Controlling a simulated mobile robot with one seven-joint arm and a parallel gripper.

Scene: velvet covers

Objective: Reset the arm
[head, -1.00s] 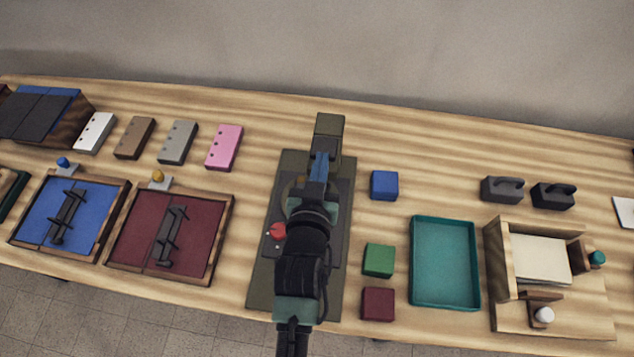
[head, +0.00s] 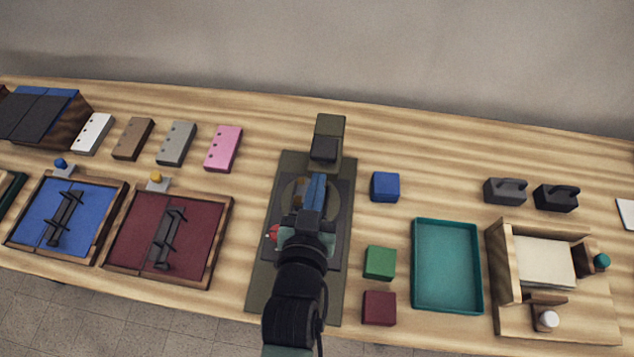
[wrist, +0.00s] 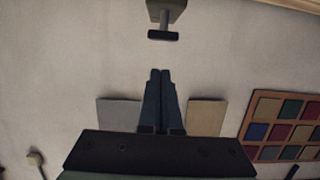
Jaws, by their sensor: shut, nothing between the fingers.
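My gripper (head: 314,190) is over the dark olive press-like board (head: 262,285) in the middle of the table. Its two blue fingers are together and hold nothing. In the wrist view my gripper (wrist: 160,75) also shows shut, with the fingers side by side and a pale wall surface beyond. My arm covers part of the board and part of the red knob (head: 272,233) on it.
Blue (head: 385,186), green (head: 380,262) and maroon (head: 379,307) blocks stand right of the board, beside a teal tray (head: 416,290). Blue (head: 35,215) and maroon (head: 130,225) framed panels lie left. The table's back strip is mostly clear.

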